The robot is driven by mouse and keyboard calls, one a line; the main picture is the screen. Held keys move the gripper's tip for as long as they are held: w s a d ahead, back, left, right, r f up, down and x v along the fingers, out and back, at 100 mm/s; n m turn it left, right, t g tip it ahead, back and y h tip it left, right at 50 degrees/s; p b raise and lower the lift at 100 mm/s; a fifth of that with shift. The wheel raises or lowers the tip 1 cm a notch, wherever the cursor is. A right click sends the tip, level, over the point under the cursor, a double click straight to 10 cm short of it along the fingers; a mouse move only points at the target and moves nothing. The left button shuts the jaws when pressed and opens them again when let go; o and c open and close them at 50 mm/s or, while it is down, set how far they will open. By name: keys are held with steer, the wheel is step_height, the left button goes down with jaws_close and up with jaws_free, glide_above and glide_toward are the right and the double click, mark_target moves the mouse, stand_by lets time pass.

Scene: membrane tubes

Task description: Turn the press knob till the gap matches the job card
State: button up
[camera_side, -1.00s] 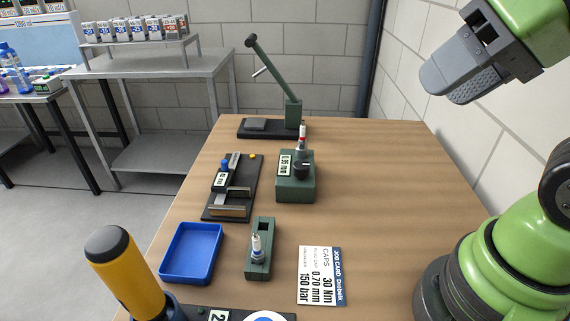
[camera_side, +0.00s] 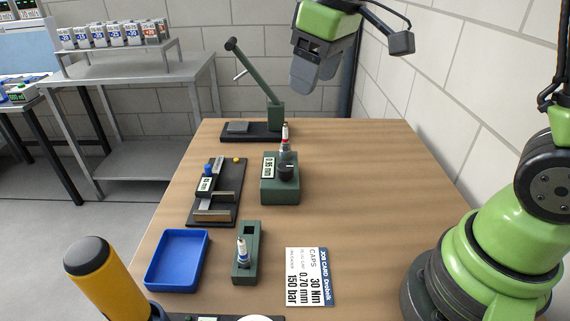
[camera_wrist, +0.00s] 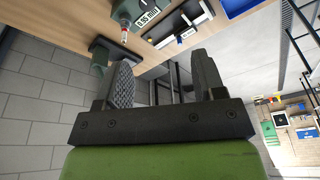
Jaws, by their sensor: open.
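The press (camera_side: 280,190) is a green block with a black knob (camera_side: 286,173) on top and a label that seems to read 0.95 mm. A spark plug with a red band (camera_side: 285,138) stands upright at its back. The press also shows upside down at the top of the wrist view (camera_wrist: 128,8). The job card (camera_side: 310,277) lies flat at the front and reads 30 Nm, 0.70 mm and 150 bar. My gripper (camera_side: 314,76) is high above the back of the table, well away from the knob. Its fingers are apart and empty in the wrist view (camera_wrist: 163,78).
A green lever press (camera_side: 274,115) stands at the back. A black fixture (camera_side: 216,190) with a small display lies left of the knob block. A blue tray (camera_side: 178,260), a green holder with a plug (camera_side: 247,252) and a yellow-handled tool (camera_side: 108,280) are at front.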

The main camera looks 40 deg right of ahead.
mark_target(285, 166)
steer(key=w+f+n+g, duration=0.1)
steer(key=w+f, duration=0.1)
steer(key=f, duration=0.5)
steer(key=w+f+n, duration=0.1)
steer(key=w+f, duration=0.1)
steer(key=f, duration=0.5)
steer(key=w+d+f+n+g, duration=0.1)
steer(key=w+f+n, duration=0.1)
steer(key=f, duration=0.5)
steer(key=shift+w+f+g+h, duration=0.15)
steer(key=shift+w+g+h, duration=0.2)
steer(key=shift+w, duration=0.2)
steer(key=c, duration=0.9)
